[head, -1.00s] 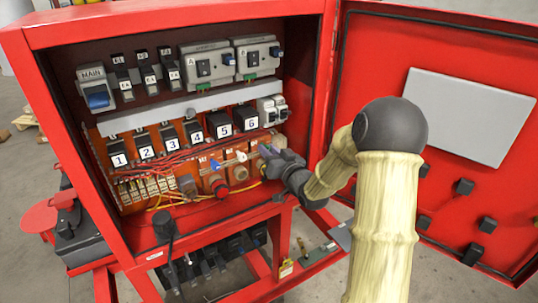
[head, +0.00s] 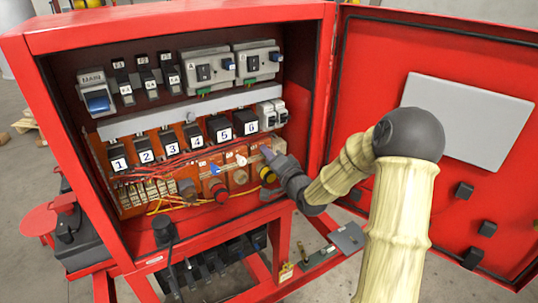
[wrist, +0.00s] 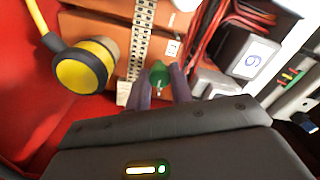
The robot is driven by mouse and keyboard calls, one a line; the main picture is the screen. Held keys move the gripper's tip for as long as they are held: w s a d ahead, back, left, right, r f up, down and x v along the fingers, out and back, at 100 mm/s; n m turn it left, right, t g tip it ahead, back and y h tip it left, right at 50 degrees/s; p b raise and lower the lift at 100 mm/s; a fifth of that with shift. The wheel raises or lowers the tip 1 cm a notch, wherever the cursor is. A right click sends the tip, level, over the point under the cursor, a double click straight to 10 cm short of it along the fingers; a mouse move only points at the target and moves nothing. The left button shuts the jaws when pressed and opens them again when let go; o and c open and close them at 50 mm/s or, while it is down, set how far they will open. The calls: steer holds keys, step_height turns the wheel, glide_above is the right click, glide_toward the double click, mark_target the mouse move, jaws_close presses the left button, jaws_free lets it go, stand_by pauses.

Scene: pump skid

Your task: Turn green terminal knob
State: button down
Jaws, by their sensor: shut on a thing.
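The green terminal knob (wrist: 159,73) shows in the wrist view, between the tips of my gripper's two purple-grey fingers. My gripper (wrist: 161,84) is shut on it. In the head view my gripper (head: 266,154) reaches into the lower right of the open red cabinet (head: 180,12). The green knob cannot be made out in the head view, where the fingers cover that spot.
A yellow-and-black knob (wrist: 82,67) is close beside my gripper; it also shows in the head view (head: 266,174). A red knob (head: 220,191) is left of it. Red wires (wrist: 220,35) and block 6 (wrist: 249,58) are near. The cabinet door (head: 440,150) stands open at right.

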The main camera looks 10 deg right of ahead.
steer(key=shift+f, duration=0.1)
stand_by(0.4)
steer(key=c, duration=1.2)
jaws_free()
steer(key=shift+c, duration=0.2)
steer(key=shift+s, duration=0.1)
steer(key=b+v, duration=1.2)
steer(key=v, duration=0.5)
steer(key=shift+s, duration=0.1)
